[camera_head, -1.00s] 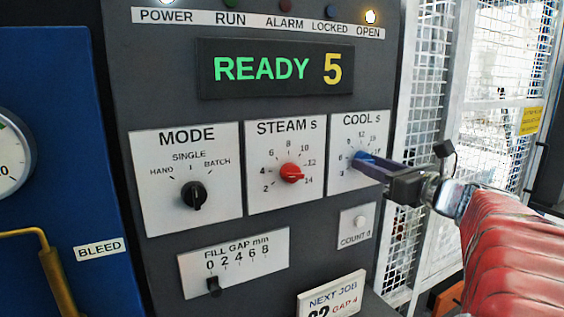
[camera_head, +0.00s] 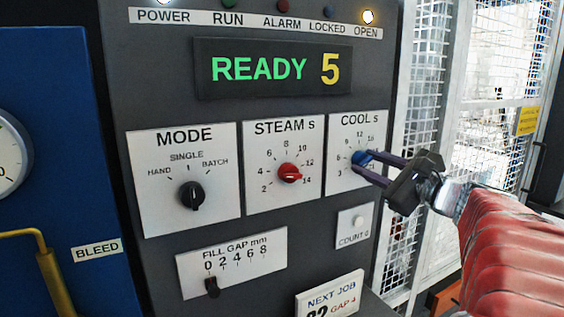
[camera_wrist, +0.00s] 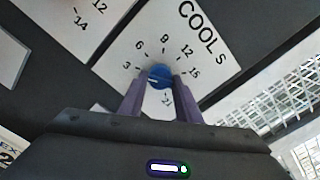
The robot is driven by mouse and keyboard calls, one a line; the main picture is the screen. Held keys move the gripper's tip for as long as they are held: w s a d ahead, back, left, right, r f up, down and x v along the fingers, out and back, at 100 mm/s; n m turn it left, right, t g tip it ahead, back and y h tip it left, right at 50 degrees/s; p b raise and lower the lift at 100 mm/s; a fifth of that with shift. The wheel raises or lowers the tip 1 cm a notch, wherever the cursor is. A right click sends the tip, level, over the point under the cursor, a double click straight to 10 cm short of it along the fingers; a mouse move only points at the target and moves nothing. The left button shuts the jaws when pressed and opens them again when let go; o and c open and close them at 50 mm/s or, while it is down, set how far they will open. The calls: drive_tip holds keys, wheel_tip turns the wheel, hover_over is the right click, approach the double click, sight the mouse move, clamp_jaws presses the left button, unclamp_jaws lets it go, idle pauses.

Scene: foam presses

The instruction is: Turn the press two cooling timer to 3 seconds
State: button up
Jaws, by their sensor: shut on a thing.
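The blue cooling timer knob (camera_head: 361,158) sits on the white COOL s panel (camera_head: 345,184) at the right of the press face. It also shows in the wrist view (camera_wrist: 160,75). My gripper (camera_head: 364,167) is shut on this knob, with one purple finger on each side. In the wrist view the knob's white pointer faces left, slightly below the tick by the 3. The yellow-green display (camera_head: 275,69) reads READY 5. In the head view the fingers hide part of the dial's right side.
The red steam knob (camera_head: 289,173) is just left of the cooling panel, and the black mode knob (camera_head: 191,195) is farther left. The count button (camera_head: 357,219) is below the cooling panel. A mesh guard (camera_head: 420,75) stands close on the right.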

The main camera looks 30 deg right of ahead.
drive_tip(key=shift+n, duration=0.3)
drive_tip(key=o, duration=1)
drive_tip(key=shift+s, duration=0.1)
drive_tip(key=shift+s+d, duration=0.15)
drive_tip(key=shift+s, duration=6.65)
